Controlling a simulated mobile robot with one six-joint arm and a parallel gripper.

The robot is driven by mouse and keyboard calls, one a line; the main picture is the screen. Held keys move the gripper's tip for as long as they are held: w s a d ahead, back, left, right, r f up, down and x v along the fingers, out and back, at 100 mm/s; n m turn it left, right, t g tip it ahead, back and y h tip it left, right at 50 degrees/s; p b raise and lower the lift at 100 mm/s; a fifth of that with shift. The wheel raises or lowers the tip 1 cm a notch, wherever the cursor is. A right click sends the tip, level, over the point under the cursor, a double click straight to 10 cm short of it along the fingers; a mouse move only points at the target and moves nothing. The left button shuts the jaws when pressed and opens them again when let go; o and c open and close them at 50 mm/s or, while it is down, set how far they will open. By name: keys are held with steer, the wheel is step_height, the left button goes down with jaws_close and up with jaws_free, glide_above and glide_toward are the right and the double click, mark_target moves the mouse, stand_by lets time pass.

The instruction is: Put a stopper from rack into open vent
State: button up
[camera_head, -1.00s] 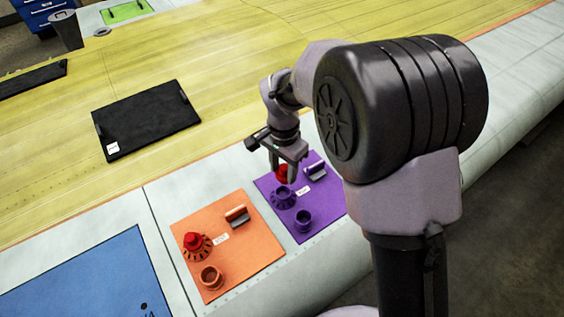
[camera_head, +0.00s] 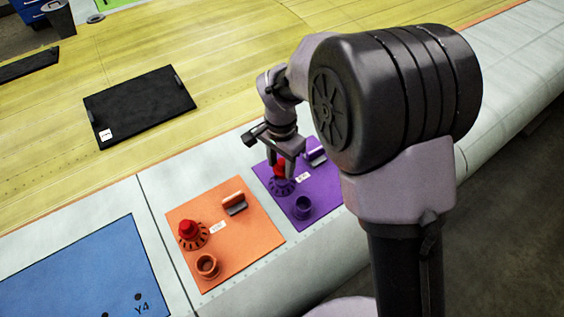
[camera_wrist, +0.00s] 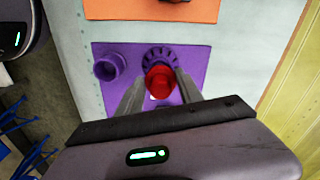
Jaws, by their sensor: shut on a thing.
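My gripper (camera_head: 283,164) is shut on a red stopper (camera_head: 280,169) above the purple plate (camera_head: 325,188). In the wrist view the stopper (camera_wrist: 159,82) sits between the two fingers (camera_wrist: 158,88). It overlaps the near side of a purple slotted ring (camera_head: 283,187), which also shows in the wrist view (camera_wrist: 160,54). I cannot tell whether the stopper touches the ring. An open purple cup (camera_head: 303,206) stands beside the ring, apart from the stopper. On the orange plate (camera_head: 245,248), another red stopper (camera_head: 187,229) sits on an orange slotted ring (camera_head: 195,240).
The orange plate also bears an open orange cup (camera_head: 207,266) and a handle-like block (camera_head: 234,203). A similar purple block (camera_head: 315,155) stands right of my gripper. A blue plate (camera_head: 90,275) lies at the left, and a black panel (camera_head: 140,105) lies on the yellow surface behind.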

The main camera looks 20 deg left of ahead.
mark_target(281, 172)
steer(key=shift+f, duration=0.1)
steer(key=shift+f+b, duration=0.5)
steer(key=shift+f+b, duration=1.05)
steer(key=shift+f, duration=0.1)
stand_by(0.3)
steer(key=o, duration=1.4)
steer(key=shift+o, duration=0.2)
step_height(281, 172, up, 18)
steer(key=p, duration=0.3)
steer(key=shift+f, duration=0.25)
